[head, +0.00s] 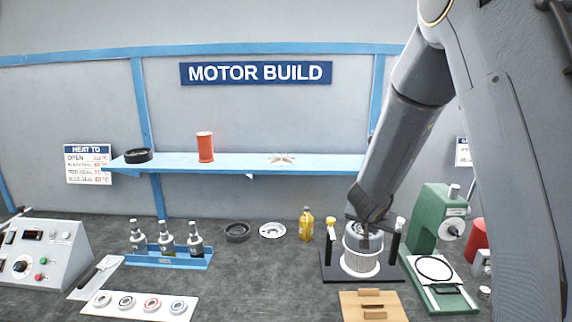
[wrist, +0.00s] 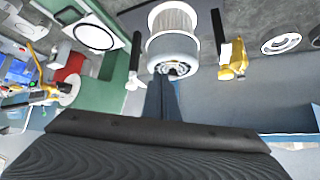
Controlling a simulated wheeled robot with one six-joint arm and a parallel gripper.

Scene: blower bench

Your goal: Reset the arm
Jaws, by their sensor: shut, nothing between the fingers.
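My gripper (head: 368,218) is at the end of my arm, which comes down from the upper right in the head view. The gripper is shut and empty. In the wrist view its dark fingers (wrist: 163,98) are together, pointing toward the motor. The motor (head: 361,256), a silvery ribbed cylinder, stands upright on a black stand (head: 333,270) with a post on either side. It also shows in the wrist view (wrist: 174,45). My gripper is in front of or above the motor's top and partly hides it; I cannot tell whether they touch.
A green press (head: 425,220) stands close on the right, a yellow bottle (head: 306,224) on the left. A wooden block (head: 373,306) lies in front. A blue shelf (head: 250,163) with a red cylinder (head: 205,147) runs behind. Farther left are a blue bottle rack (head: 150,259) and a control box (head: 40,254).

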